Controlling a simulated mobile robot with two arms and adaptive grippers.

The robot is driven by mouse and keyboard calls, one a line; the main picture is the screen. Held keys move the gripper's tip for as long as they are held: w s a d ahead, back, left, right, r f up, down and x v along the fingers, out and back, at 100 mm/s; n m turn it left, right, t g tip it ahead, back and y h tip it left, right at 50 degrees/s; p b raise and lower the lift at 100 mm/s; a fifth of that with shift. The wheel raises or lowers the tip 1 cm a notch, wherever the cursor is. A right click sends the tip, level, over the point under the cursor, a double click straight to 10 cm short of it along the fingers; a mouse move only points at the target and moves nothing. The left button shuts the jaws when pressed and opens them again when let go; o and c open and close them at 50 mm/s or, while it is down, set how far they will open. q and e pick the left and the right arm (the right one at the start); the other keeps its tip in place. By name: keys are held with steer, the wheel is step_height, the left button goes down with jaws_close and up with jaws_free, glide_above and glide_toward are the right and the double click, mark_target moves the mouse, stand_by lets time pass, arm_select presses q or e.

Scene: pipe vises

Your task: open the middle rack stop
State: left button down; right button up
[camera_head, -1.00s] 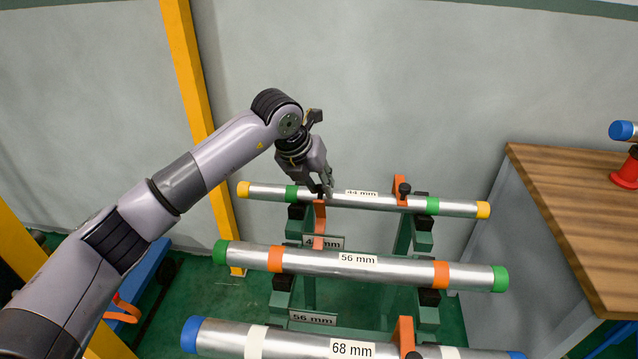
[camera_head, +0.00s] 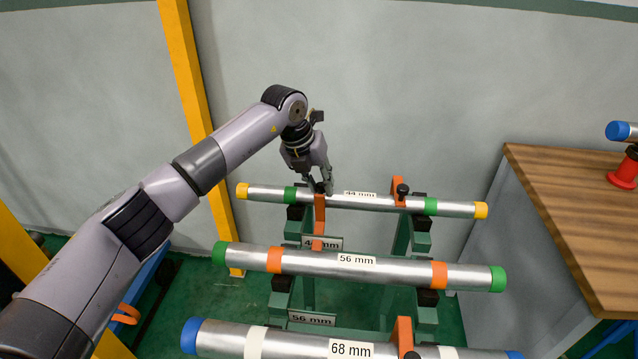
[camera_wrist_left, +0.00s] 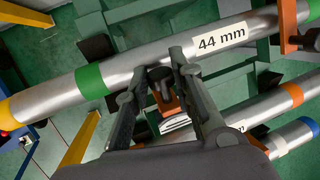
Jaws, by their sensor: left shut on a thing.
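My left gripper (camera_head: 320,188) is shut on the black knob (camera_wrist_left: 160,76) at the top of an orange stop (camera_head: 319,220). This stop stands near the left end of the back pipe, labelled 44 mm (camera_head: 375,201), just right of its green band. In the left wrist view the fingers (camera_wrist_left: 160,78) lie on both sides of the knob, and the orange part (camera_wrist_left: 168,103) shows between them. The middle pipe, labelled 56 mm (camera_head: 330,264), lies nearer to me with orange bands and green ends. My right gripper is not in view.
Another orange stop with a black knob (camera_head: 399,190) stands at the right of the back pipe. A third stop (camera_head: 402,333) stands by the front 68 mm pipe (camera_head: 290,345). A wooden-topped bench (camera_head: 575,210) is at the right, and a yellow post (camera_head: 190,90) at the left.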

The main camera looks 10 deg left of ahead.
arm_select(q)
steer(key=shift+w+r, duration=0.1)
steer(key=shift+r, duration=0.05)
steer(key=c, duration=1.4)
jaws_free()
steer(key=v, duration=1.2)
